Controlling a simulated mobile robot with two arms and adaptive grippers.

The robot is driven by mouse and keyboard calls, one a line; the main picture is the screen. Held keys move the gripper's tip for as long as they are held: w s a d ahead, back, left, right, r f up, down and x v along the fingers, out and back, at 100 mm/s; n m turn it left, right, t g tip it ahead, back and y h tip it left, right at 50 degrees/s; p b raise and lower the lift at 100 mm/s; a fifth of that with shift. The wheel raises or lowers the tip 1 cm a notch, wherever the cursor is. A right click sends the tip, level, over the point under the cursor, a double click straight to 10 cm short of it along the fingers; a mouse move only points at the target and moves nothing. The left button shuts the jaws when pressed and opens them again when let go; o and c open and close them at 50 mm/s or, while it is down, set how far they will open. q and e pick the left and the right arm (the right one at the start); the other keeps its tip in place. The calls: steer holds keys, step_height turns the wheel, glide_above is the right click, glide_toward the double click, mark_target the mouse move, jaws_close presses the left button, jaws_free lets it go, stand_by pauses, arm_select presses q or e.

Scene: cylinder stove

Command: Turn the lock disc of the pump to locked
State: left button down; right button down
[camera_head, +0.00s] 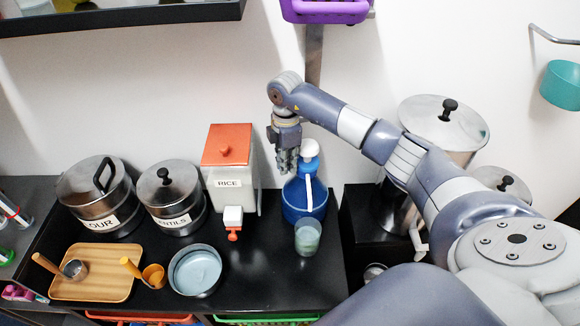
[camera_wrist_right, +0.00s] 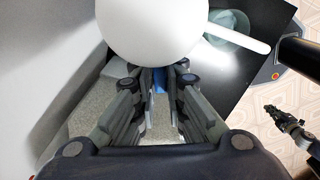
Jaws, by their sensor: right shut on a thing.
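The pump is a blue bottle (camera_head: 305,198) with a white head (camera_head: 309,149) and a long white spout, standing at the back right of the black counter. Its blue lock disc (camera_head: 308,167) sits below the head. My right gripper (camera_head: 287,168) reaches in from the bottle's left side, at disc height. In the right wrist view the white head (camera_wrist_right: 152,30) hides the fingertips' far side, and a blue bit, the lock disc (camera_wrist_right: 158,80), shows between the fingers. The gripper is shut on it. A dark gripper, seemingly my left one (camera_wrist_right: 287,118), hangs over the floor, too small to read.
The rice dispenser (camera_head: 228,165) stands close left of the pump. A clear cup (camera_head: 307,238) stands in front of it. Large steel pots (camera_head: 445,125) stand to the right behind my right arm. Pots, a bowl (camera_head: 195,270) and a wooden tray (camera_head: 98,285) fill the left.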

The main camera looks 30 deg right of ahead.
steer(key=shift+w+d+r+m, duration=0.1)
steer(key=shift+w+d+m, duration=0.1)
steer(key=shift+w+m, duration=0.6)
steer(key=shift+w+d+r+m, duration=0.1)
steer(key=shift+w+d+m, duration=0.2)
steer(key=shift+m, duration=0.9)
steer(key=shift+w, duration=0.1)
steer(key=c, duration=1.7)
jaws_free()
steer(key=shift+o, duration=0.3)
steer(key=shift+a+f, duration=0.1)
steer(key=shift+a, duration=0.05)
step_height(320, 180, up, 8)
steer(key=shift+f, duration=0.25)
